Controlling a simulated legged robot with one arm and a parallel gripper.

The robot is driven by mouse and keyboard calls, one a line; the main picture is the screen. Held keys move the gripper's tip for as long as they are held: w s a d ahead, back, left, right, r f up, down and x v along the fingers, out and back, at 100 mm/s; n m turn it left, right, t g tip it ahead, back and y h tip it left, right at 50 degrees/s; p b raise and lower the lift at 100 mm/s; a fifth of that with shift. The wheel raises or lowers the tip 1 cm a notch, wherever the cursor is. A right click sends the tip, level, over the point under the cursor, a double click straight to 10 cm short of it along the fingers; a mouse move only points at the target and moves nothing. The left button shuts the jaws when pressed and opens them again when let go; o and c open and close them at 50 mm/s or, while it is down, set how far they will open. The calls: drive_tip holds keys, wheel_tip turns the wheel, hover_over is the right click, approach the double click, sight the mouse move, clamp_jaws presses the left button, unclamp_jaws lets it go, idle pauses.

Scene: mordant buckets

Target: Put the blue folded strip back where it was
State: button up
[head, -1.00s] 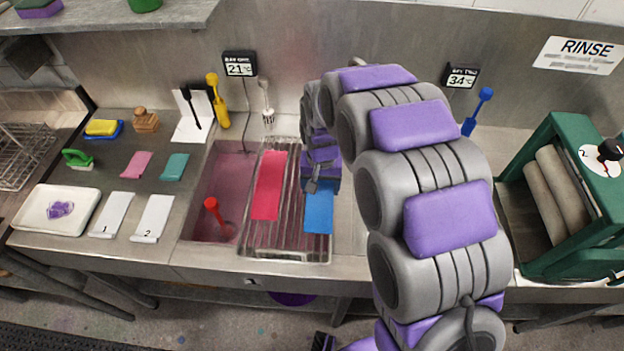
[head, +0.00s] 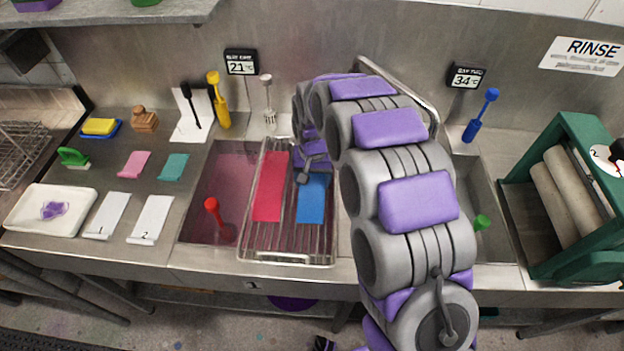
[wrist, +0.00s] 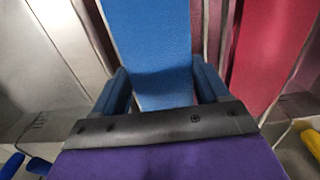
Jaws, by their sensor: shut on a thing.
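The blue folded strip (head: 311,205) is over the right part of the wire rack (head: 288,245), beside the red strip (head: 269,190). In the wrist view the blue strip (wrist: 152,45) runs between the two fingers of my gripper (wrist: 163,88), which is shut on its near end. The red strip (wrist: 268,50) is to its right there, with a gap between them. In the head view my gripper (head: 313,170) is at the strip's far end, partly hidden by its own wrist. I cannot tell whether the strip rests on the rack bars or hangs just above.
The rack spans a sink, with a red-handled tool (head: 213,208) left of it. A green-topped tool (head: 482,222) stands in the right basin. Yellow (head: 219,100) and blue (head: 482,115) tools stand along the back wall. A green roller press (head: 570,200) is at the right.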

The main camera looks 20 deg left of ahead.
sight(316, 183)
drive_tip(key=o, duration=0.7)
drive_tip(key=shift+d, duration=0.4)
drive_tip(key=shift+c, duration=0.2)
drive_tip(key=shift+o, duration=0.8)
drive_tip(key=shift+d+r, duration=0.1)
drive_tip(key=shift+d, duration=0.25)
drive_tip(key=shift+o, duration=1.4)
drive_tip(key=shift+d+r, duration=0.1)
drive_tip(key=shift+d, duration=0.1)
drive_tip(key=shift+a, duration=0.85)
wheel_tip(316, 183, up, 11)
drive_tip(key=p, duration=0.3)
drive_tip(key=s+d+r, duration=0.2)
drive_tip(key=d+r, duration=0.3)
drive_tip(key=d, duration=0.3)
drive_tip(key=s+d+r+m, duration=0.1)
drive_tip(key=s+d+r, duration=0.3)
drive_tip(key=s+d, duration=0.65)
drive_tip(key=s+d+m+g, duration=0.1)
drive_tip(key=s+d, duration=0.5)
drive_tip(key=s, duration=0.4)
drive_tip(key=s+d, duration=0.7)
drive_tip(key=s, duration=0.4)
drive_tip(key=shift+f+m+g, duration=0.25)
drive_tip(key=shift+m+g, duration=0.15)
